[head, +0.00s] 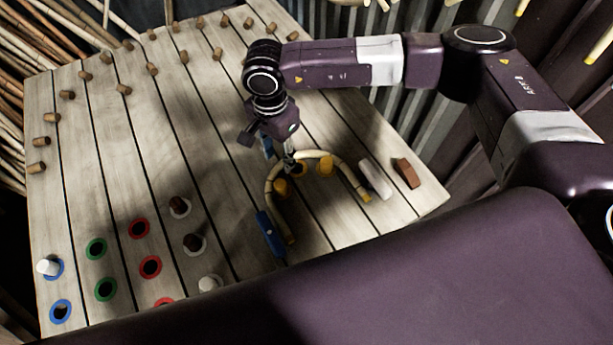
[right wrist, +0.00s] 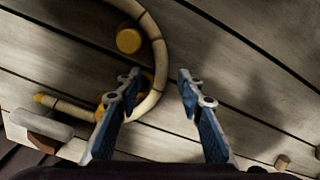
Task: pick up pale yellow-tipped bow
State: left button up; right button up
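The pale bow (head: 272,185) is a jointed cane arch with yellow tips. It lies on the slatted board around two yellow pegs, with one tip (head: 366,198) toward the right and the other near a blue-handled tool. My right gripper (head: 290,166) is over the top of the arch. In the right wrist view its two blue fingers (right wrist: 158,78) are apart, and the bow (right wrist: 160,55) shows between them, closer to the left finger. No grip on the bow shows. My left gripper is not in view.
The yellow pegs (head: 325,168) stand inside the arch. The blue-handled tool (head: 270,235) lies at left. A white block (head: 375,180) and a brown block (head: 407,172) lie at right. Coloured ringed holes (head: 150,266) and several wooden pegs (head: 124,89) occupy the board's left and far parts.

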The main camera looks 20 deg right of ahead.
jog(key=shift+f, duration=1.4)
jog(key=shift+c, duration=0.7)
jog(key=shift+a, duration=0.1)
grip_shut()
jog(key=shift+r, duration=0.1)
